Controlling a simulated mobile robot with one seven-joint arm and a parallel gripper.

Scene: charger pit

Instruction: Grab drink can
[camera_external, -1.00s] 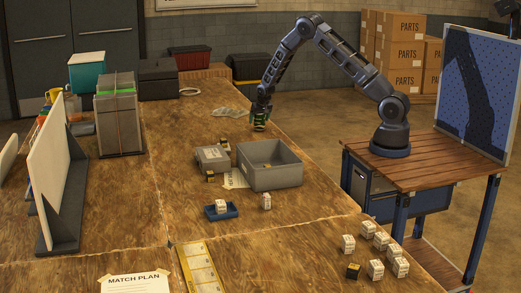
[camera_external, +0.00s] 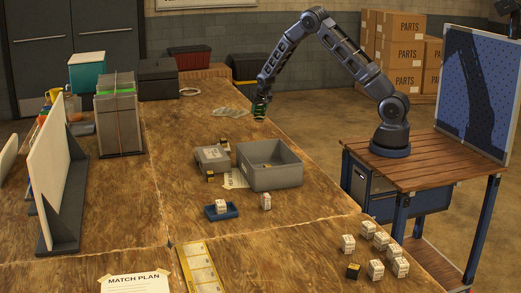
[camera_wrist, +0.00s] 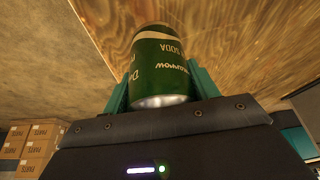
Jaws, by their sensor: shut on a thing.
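The drink can is green with a pale band and the word SODA. It fills the upper middle of the wrist view (camera_wrist: 160,65), with its silver end toward the camera. My gripper (camera_wrist: 160,88) is shut on it, one teal finger on each side. In the external view my gripper (camera_external: 260,103) is over the far right part of the table, and the can (camera_external: 259,113) shows as a small dark green shape at its tip. Whether the can is clear of the tabletop is hard to tell.
A grey open bin (camera_external: 275,178) and a grey box (camera_external: 212,158) stand nearer on the wooden table (camera_external: 120,215). Papers (camera_external: 229,112) lie left of my gripper. A black crate (camera_external: 250,68) stands behind it.

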